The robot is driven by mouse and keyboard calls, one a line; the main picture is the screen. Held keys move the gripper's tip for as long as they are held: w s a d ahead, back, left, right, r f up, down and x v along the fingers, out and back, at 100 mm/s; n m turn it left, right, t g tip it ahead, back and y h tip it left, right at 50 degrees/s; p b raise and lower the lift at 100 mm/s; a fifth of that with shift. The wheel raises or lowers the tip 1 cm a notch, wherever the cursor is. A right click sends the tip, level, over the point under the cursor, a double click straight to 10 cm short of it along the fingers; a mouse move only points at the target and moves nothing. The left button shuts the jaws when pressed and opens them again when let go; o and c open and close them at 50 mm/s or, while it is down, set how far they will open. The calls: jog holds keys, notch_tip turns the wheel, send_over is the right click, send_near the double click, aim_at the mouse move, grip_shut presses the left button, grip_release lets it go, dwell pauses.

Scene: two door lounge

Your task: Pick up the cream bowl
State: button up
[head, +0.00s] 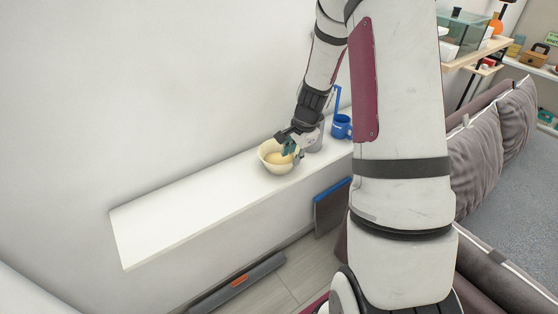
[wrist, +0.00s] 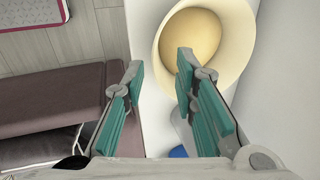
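The cream bowl (head: 267,163) sits on the white wall shelf (head: 180,218). In the wrist view the bowl (wrist: 237,45) is at the top, right of centre, with its yellowish inside showing. My gripper (head: 292,149) is at the bowl's right side in the head view. In the wrist view my gripper (wrist: 160,65) has its teal-padded fingers spread apart. The right finger overlaps the bowl's opening, and the left finger is outside the bowl at the shelf's edge. I cannot tell whether either finger touches the bowl's wall.
A blue mug (head: 341,127) and a grey container (head: 316,140) stand on the shelf just right of the bowl. The shelf left of the bowl is clear. A sofa (head: 487,150) stands at the right. A dark blue-edged panel (head: 331,207) is below the shelf.

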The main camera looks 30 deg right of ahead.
aim_at(288, 163)
jog(key=shift+a+p+x, duration=0.15)
jog(key=shift+p+x, duration=0.15)
jog(key=shift+x, duration=1.1)
jog(key=shift+a+p+x, duration=0.1)
jog(key=shift+p+x, duration=0.15)
jog(key=shift+x, duration=1.15)
jog(key=shift+w, duration=0.1)
grip_shut()
jog(key=shift+r, duration=0.1)
